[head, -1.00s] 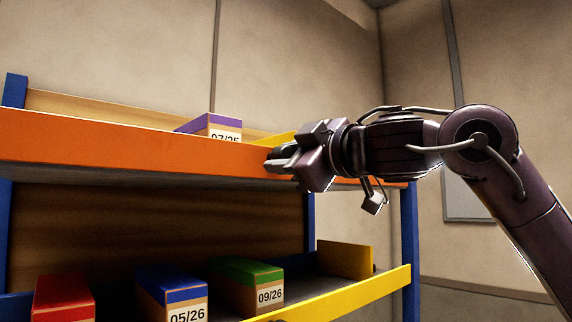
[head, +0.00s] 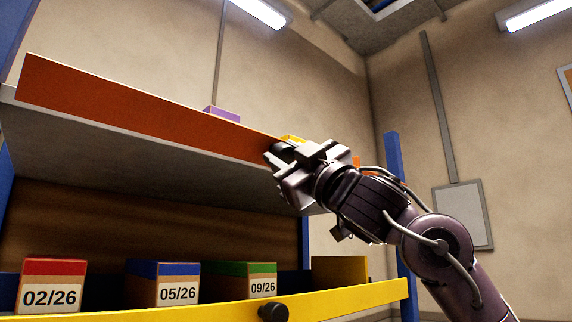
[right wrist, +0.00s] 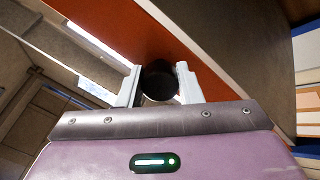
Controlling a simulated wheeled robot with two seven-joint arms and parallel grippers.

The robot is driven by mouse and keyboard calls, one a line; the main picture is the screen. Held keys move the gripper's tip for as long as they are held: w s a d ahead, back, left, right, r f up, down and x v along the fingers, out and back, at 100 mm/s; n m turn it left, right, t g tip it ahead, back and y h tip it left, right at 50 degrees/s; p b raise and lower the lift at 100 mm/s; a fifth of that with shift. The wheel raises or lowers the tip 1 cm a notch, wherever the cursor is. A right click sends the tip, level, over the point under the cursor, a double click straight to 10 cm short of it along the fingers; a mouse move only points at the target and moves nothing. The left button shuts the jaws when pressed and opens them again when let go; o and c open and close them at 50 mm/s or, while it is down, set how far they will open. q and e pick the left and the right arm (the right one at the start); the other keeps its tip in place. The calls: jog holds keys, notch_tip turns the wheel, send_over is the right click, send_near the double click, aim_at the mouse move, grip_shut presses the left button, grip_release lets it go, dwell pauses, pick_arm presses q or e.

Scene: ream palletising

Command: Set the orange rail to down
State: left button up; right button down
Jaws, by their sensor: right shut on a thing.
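The orange rail (head: 140,108) runs along the front edge of the upper shelf in the head view. It stands up along that edge and hides most of the purple-topped box behind it. My right gripper (head: 276,157) is at the rail's right part. In the right wrist view, my right gripper (right wrist: 159,72) has its two fingers on either side of a round black knob (right wrist: 158,84) on the orange rail (right wrist: 190,35), and is shut on it. My left gripper is not in view.
The lower shelf has a yellow rail (head: 355,297) with a black knob (head: 273,312). Behind it stand a red-topped box (head: 52,286), a blue-topped box (head: 163,285) and a green-topped box (head: 247,280). Blue posts (head: 396,190) frame the rack. A purple-topped box (head: 222,114) shows above the orange rail.

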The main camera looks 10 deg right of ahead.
jog(key=shift+s+d+r, duration=0.1)
jog(key=shift+s+r, duration=0.05)
jog(key=shift+r, duration=0.05)
jog(key=c, duration=1.3)
grip_release()
jog(key=shift+o, duration=1.4)
jog(key=shift+w+f, duration=0.15)
jog(key=shift+w, duration=0.05)
jog(key=b+v, duration=0.4)
jog(key=v, duration=0.2)
jog(key=shift+s+f, duration=0.15)
jog(key=shift+f, duration=0.25)
jog(key=shift+s+d+f, duration=0.2)
jog(key=shift+s+d, duration=0.05)
jog(key=shift+s, duration=0.2)
